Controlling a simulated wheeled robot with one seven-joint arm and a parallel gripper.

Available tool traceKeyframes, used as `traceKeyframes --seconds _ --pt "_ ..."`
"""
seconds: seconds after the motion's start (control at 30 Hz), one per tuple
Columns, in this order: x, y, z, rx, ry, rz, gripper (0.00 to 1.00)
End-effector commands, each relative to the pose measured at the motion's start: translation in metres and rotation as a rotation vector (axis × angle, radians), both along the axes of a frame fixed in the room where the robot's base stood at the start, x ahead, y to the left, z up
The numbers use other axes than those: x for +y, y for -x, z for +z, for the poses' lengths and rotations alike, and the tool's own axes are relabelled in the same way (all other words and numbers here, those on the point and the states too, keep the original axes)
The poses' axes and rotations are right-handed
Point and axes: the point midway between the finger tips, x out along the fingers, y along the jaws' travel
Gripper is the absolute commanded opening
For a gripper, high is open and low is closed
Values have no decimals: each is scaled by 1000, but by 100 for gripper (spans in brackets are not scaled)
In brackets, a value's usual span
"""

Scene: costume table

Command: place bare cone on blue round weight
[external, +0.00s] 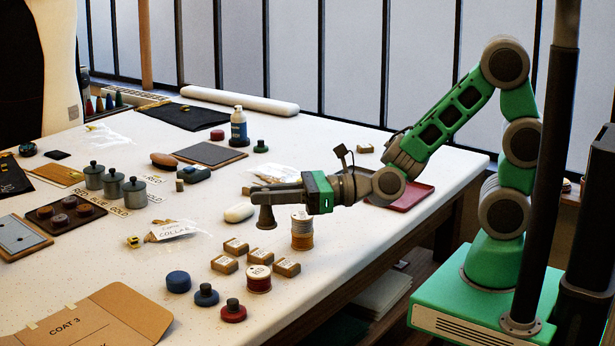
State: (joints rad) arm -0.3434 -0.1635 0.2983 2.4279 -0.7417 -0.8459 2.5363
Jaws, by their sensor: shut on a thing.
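My gripper (262,194) reaches left over the table from the right and is shut on a small dark grey cone (266,216). The cone is upright, wide end down, with its top between the fingers. I cannot tell whether its base touches the table. A plain blue round weight (178,281) lies at the front of the table, below and left of my gripper, with nothing on top. Beside it stand a darker blue round piece with a knob (206,295) and a red round piece with a dark knob (233,311).
Several small brown boxes (224,264) and thread spools (258,279) stand between my gripper and the front edge. A white oval object (239,212) lies just left of the cone. A bag marked COLLAR (176,229) and grey lidded pots (134,194) are farther left.

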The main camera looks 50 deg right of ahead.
Motion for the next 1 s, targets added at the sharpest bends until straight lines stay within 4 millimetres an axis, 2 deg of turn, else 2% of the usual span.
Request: traceKeyframes --seconds 0.03,0.1,0.2,0.27,0.43,0.53,0.83,0.9,1.0 --pt "12 -5 10 -8 -2 33 0" --pt "24 -15 24 -6 -1 70 0" --pt "36 -27 45 -5 0 120 0" --pt "43 -30 51 -2 0 152 0" --pt "54 -24 30 2 1 227 0" --pt "62 -29 23 1 2 241 0" --pt "113 -93 -13 0 3 240 0" --pt "121 -104 -34 3 4 239 0" --pt "131 -117 -53 1 4 238 0"
